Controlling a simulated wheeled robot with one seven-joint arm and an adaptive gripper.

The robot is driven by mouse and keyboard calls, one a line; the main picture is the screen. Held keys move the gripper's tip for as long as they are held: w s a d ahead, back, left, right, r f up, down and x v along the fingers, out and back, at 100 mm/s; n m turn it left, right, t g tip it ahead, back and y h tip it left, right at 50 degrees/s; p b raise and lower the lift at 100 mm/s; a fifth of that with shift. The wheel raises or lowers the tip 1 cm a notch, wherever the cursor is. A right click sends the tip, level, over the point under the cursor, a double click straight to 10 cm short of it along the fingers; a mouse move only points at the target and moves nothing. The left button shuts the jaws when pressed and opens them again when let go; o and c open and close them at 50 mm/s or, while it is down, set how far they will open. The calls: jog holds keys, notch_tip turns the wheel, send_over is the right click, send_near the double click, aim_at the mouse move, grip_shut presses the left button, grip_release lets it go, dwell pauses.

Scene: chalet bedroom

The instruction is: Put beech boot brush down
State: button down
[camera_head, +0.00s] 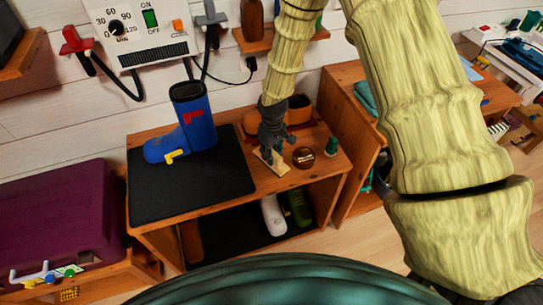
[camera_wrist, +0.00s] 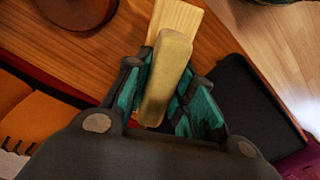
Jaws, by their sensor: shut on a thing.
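My gripper (camera_head: 273,142) points down over the right part of the wooden bench top (camera_head: 223,142). In the wrist view my gripper (camera_wrist: 166,105) is shut on the pale beech boot brush (camera_wrist: 167,65), which lies lengthwise between the teal-lined fingers. A flat, lighter wooden piece (camera_wrist: 182,16) shows under its far end. I cannot tell whether that piece is part of the brush. In the head view the brush (camera_head: 276,168) is low, at or just above the bench top, right of the black mat. Contact with the wood is unclear.
A blue boot (camera_head: 190,127) stands on the black mat (camera_head: 190,186). A round brown tin (camera_head: 303,157) and a small green bottle (camera_head: 332,146) are close to the right of the brush. Orange items (camera_head: 299,109) stand behind.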

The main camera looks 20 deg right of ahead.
jog(key=shift+f, duration=0.9)
jog(key=shift+f, duration=0.15)
jog(key=c, duration=1.2)
grip_release()
jog(key=shift+d+r+b, duration=0.1)
jog(key=shift+r+b, duration=0.85)
jog(key=shift+r, duration=5.2)
